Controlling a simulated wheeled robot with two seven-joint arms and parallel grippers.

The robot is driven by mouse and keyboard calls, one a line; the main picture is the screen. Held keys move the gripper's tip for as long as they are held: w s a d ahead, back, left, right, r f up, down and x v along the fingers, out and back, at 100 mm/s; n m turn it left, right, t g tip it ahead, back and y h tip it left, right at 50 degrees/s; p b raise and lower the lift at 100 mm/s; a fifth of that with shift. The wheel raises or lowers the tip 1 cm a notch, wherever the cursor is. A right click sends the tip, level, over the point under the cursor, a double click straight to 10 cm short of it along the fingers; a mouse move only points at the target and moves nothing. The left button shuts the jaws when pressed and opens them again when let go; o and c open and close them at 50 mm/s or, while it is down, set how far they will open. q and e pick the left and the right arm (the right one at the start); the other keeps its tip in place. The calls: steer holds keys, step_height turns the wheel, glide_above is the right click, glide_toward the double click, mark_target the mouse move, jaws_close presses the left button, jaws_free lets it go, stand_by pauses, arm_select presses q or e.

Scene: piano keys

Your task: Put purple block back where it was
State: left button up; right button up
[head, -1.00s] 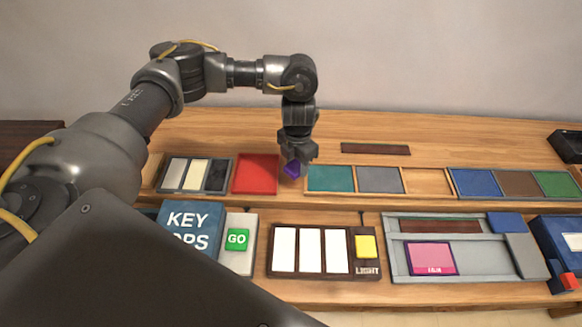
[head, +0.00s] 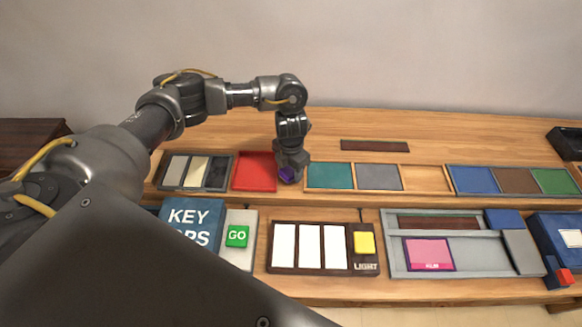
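The purple block (head: 287,175) is small and sits at the tip of my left gripper (head: 290,173), which points down from above. The gripper looks shut on it, and its fingers hide part of the block. Both are just over the bare strip of table between the red panel (head: 254,172) and the teal panel (head: 330,176). I cannot tell whether the block touches the surface. My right gripper is not in view.
A grey panel (head: 379,178) and a bare wooden slot (head: 426,180) lie right of the teal panel. In front are a green GO button (head: 237,236), white keys (head: 310,246) with a yellow button (head: 364,243), and a grey tray (head: 400,270).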

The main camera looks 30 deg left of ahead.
mark_target(291, 170)
arm_select(q)
steer(key=o, duration=0.3)
steer(key=shift+w+a, duration=0.1)
steer(key=shift+w, duration=0.05)
step_height(291, 170, up, 12)
steer(key=b, duration=0.1)
stand_by(0.3)
steer(key=shift+r, duration=0.1)
stand_by(0.4)
